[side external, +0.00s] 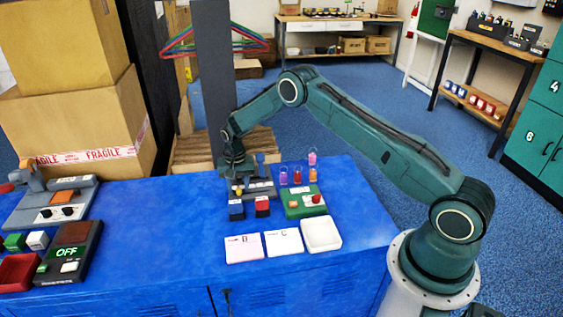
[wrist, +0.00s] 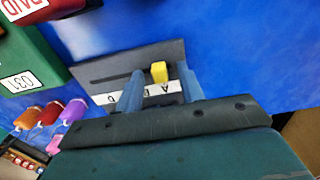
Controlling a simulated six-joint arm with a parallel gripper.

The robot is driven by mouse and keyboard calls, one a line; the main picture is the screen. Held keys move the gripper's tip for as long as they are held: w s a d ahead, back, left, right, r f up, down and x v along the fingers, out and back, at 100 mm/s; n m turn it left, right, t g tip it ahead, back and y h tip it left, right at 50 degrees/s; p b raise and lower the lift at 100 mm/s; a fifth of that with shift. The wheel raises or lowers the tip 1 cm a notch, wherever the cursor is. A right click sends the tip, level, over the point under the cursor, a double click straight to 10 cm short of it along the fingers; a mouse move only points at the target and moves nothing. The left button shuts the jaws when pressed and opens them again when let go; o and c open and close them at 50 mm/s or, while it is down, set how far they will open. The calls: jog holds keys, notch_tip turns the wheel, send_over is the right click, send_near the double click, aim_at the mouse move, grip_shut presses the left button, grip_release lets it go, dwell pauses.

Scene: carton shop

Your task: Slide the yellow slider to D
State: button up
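The yellow slider (wrist: 159,72) stands up from a dark grey slider panel (wrist: 105,70) with a dark slot and a white letter strip. The strip's letters appear upside down; an A is near the slider, and the letter at the strip's left end is small and hard to read. My gripper (wrist: 160,69) is open, its two blue fingers on either side of the slider with gaps between. In the side view my gripper (side external: 243,170) points down over the panel (side external: 262,188), at the back of the blue bench. The slider is small there and partly hidden by the gripper.
A green box (side external: 292,206) and several coloured vials (side external: 298,177) stand right of the panel. The bench's middle left is clear.

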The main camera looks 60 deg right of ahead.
aim_at(267, 190)
jog(key=shift+c, duration=0.5)
grip_shut()
jog(key=s+d, duration=0.6)
jog(key=d, duration=0.1)
jog(key=shift+s, duration=0.35)
jog(key=shift+c, duration=0.3)
grip_release()
jog(key=shift+o, duration=0.8)
jog(key=shift+a, duration=0.1)
